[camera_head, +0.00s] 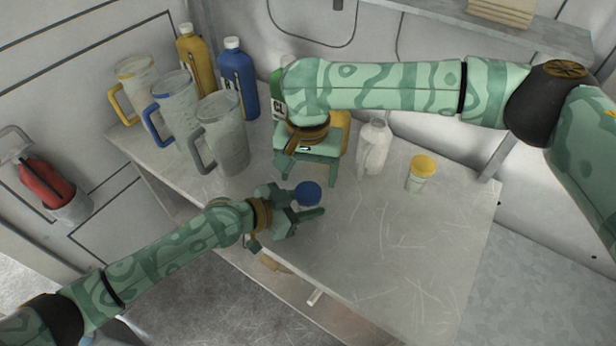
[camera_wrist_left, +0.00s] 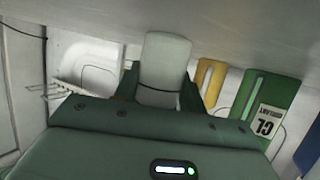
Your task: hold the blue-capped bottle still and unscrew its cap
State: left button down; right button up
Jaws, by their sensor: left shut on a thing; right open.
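The blue cap (camera_head: 307,194) shows between the fingers of my left gripper (camera_head: 300,206), near the table's front edge. Its bottle body is hidden under the cap and fingers in the head view. In the left wrist view, a whitish bottle body (camera_wrist_left: 165,62) shows between the left fingers. My left gripper is shut on this bottle. I cannot tell whether its base touches the table. My right gripper (camera_head: 308,168) is open and points down, behind the blue cap and apart from it. No thing shows between its fingers.
On the table (camera_head: 385,265) stand several handled jugs (camera_head: 222,135), yellow (camera_head: 197,65) and blue (camera_head: 238,80) bottles at the back left, a partly hidden green bottle (camera_head: 277,97), a white bottle (camera_head: 373,148) and a yellow-capped jar (camera_head: 421,175). The table's front right is clear.

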pick_arm(q)
jog(key=c, duration=0.7)
grip_release()
jog(key=shift+c, duration=0.2)
